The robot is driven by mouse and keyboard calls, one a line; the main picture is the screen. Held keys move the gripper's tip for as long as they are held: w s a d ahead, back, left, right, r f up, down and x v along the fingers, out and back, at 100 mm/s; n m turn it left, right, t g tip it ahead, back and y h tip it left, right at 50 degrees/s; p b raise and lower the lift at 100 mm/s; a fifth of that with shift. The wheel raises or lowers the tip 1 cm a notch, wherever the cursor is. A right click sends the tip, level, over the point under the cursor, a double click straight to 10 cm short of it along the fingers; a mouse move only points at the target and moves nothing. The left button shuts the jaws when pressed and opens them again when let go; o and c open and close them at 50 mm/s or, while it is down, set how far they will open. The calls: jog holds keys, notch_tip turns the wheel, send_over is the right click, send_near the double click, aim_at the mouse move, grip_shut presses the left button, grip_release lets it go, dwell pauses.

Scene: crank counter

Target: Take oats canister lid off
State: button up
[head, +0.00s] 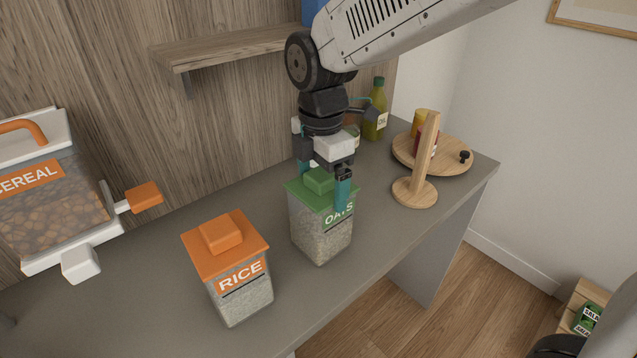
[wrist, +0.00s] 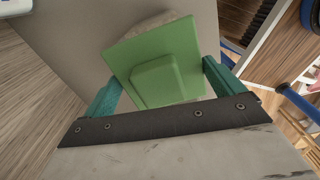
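The oats canister (head: 320,235) stands upright on the counter, clear-walled with pale oats inside and an "OATS" label. Its green lid (head: 304,191) with a raised square knob (head: 319,180) sits on top. My gripper (head: 324,188) is above the lid, pointing down, its teal fingers apart on either side of the knob. In the wrist view the green lid (wrist: 160,55) and knob (wrist: 168,80) lie between and ahead of the spread fingers (wrist: 163,85), with gaps on both sides of the knob. The gripper is open and holds nothing.
A rice canister (head: 240,290) with an orange lid stands left of the oats. A cereal dispenser (head: 50,200) is at the far left. Behind and right are an oil bottle (head: 376,112), a wooden turntable (head: 455,160) and a wooden stand (head: 415,193). A shelf (head: 230,48) juts from the wall.

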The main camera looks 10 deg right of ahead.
aim_at(321, 174)
jog(key=c, duration=0.3)
jog(key=shift+c, duration=0.2)
jog(key=shift+r, duration=0.8)
jog(key=shift+r, duration=1.85)
